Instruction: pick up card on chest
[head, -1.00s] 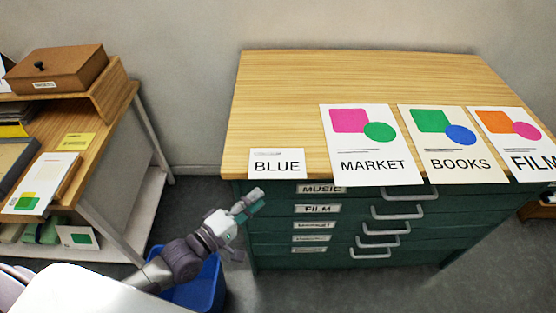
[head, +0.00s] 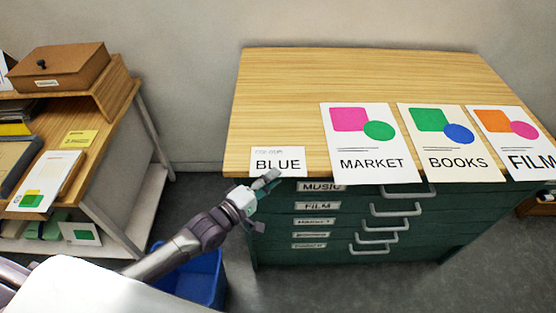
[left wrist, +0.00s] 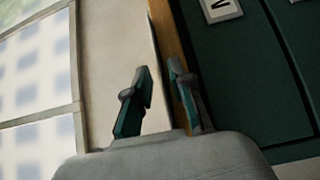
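A small white card reading BLUE (head: 278,161) lies flat at the front left corner of the wooden top of the green drawer chest (head: 290,90). My left gripper (head: 266,187) is at the chest's front edge, with one finger overlapping the card's lower edge in the head view. In the left wrist view, the gripper (left wrist: 160,72) has its two fingers apart. The wooden edge of the top (left wrist: 168,32) runs down behind the right finger. A thin pale strip lies beside that edge; I cannot tell whether the fingers touch the card. My right gripper is not in view.
Posters reading MARKET (head: 372,164), BOOKS (head: 458,162) and FILM (head: 528,161) lie to the card's right. Drawer handles (head: 396,211) stick out below. A blue bin (head: 205,280) stands under my left arm. A desk (head: 112,105) stands at the left.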

